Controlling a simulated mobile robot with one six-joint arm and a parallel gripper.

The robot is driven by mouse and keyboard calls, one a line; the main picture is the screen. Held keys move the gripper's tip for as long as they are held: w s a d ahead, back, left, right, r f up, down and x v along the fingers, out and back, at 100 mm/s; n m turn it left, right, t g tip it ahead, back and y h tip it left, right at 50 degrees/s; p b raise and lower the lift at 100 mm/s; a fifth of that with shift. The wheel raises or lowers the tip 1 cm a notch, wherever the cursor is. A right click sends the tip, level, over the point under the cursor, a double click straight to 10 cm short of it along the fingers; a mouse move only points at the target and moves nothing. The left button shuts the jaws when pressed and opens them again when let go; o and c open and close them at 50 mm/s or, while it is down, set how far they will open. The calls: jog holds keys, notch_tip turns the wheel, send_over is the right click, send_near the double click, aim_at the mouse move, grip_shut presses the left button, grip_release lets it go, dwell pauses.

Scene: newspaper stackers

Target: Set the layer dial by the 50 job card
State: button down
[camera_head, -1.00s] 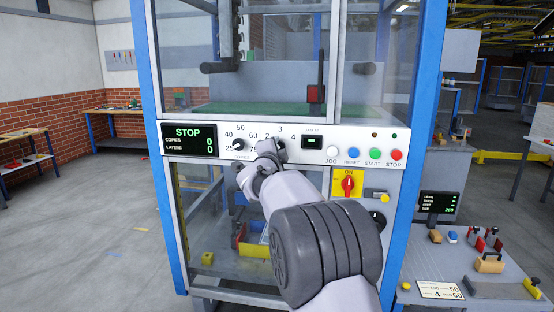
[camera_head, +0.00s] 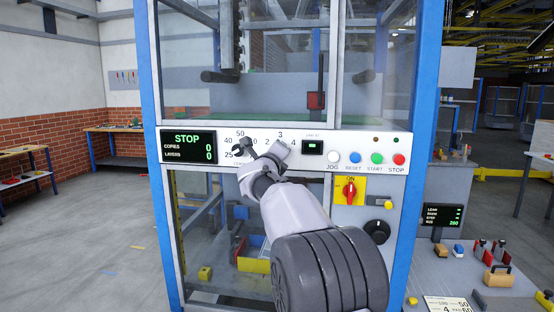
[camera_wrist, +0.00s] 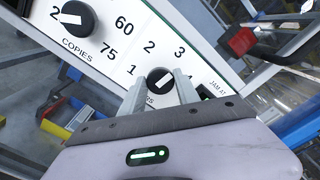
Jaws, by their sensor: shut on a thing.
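The layer dial (camera_wrist: 160,82) is a round black knob with a white pointer line, in the wrist view among the marks 1, 2, 3 and 4. Its pointer slants up to the right; I cannot tell exactly which mark it meets. My gripper (camera_wrist: 160,91) is shut on this dial, one finger on each side. In the head view my gripper (camera_head: 263,151) covers the dial. The job card (camera_head: 446,304) lies at the lower right, partly cut off; 50, 4 and 60 can be read on it. The display (camera_head: 188,147) shows STOP, copies 0, layers 0.
The copies dial (camera_wrist: 75,18) is close to the left of the layer dial. Right of it on the panel are a small jam display (camera_head: 312,147) and the jog, reset, start and stop buttons (camera_head: 376,158). A red switch (camera_head: 350,190) is below.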

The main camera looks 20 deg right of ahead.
jog(key=m+b, duration=0.3)
jog(key=m, duration=0.7)
jog(key=shift+b, duration=0.35)
jog(key=shift+m, duration=0.4)
jog(key=c, duration=0.9)
grip_release()
jog(key=shift+s, duration=0.1)
jog(key=b+v, duration=0.3)
jog(key=v, duration=1.4)
jog(key=shift+s+a, duration=0.1)
